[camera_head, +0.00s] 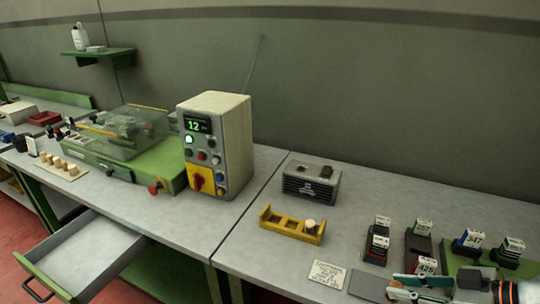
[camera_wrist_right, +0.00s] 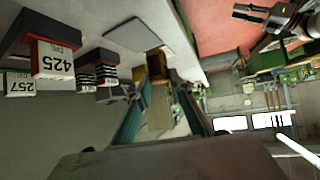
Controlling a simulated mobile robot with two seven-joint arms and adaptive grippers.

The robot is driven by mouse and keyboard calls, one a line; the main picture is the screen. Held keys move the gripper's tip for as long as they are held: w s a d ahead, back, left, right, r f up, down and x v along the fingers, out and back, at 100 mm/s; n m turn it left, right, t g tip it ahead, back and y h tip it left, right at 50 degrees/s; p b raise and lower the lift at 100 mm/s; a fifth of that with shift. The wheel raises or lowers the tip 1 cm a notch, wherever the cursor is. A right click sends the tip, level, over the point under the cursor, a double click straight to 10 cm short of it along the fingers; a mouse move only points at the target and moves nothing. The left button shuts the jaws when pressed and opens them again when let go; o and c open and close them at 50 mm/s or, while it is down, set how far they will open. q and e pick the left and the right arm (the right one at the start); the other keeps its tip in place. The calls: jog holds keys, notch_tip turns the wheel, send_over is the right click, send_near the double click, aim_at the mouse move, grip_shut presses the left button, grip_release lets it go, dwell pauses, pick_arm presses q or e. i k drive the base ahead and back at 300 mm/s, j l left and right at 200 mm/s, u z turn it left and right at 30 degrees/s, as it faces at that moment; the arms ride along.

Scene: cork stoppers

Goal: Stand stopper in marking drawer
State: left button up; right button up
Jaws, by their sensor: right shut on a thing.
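My right gripper (camera_head: 398,288) is low at the right in the head view, above the bench front. In the right wrist view its fingers (camera_wrist_right: 157,82) close on a brown, shaded piece, which appears to be the stopper (camera_wrist_right: 155,65); its details are unclear. An open, empty grey drawer (camera_head: 85,255) sticks out from the bench at lower left, far from this gripper. Another cork stopper (camera_head: 310,225) stands in the right end of a yellow holder (camera_head: 268,216). A gripper that looks like my left one (camera_wrist_right: 248,12) shows at the wrist view's top right, its fingers apart.
Several numbered stamps (camera_head: 425,265) stand close beside the right gripper. A grey pad (camera_head: 366,286) and a paper card (camera_head: 327,274) lie near it. A control box (camera_head: 230,150), a green machine (camera_head: 130,150) and a tray of corks (camera_head: 75,172) stand further left.

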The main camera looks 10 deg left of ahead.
aim_at(92, 263)
jog(key=j+u, duration=0.1)
jog(key=j, duration=0.4)
jog(key=i+j, duration=0.1)
jog(key=j, duration=0.35)
jog(key=j+u, duration=0.15)
jog(key=j, duration=0.35)
jog(key=i+j, duration=0.15)
jog(key=j, duration=0.3)
jog(key=j+u, duration=0.15)
jog(key=j, duration=0.35)
jog(key=i+j, duration=0.15)
jog(key=j, duration=0.3)
jog(key=i+j+u, duration=0.15)
jog(key=j, duration=0.3)
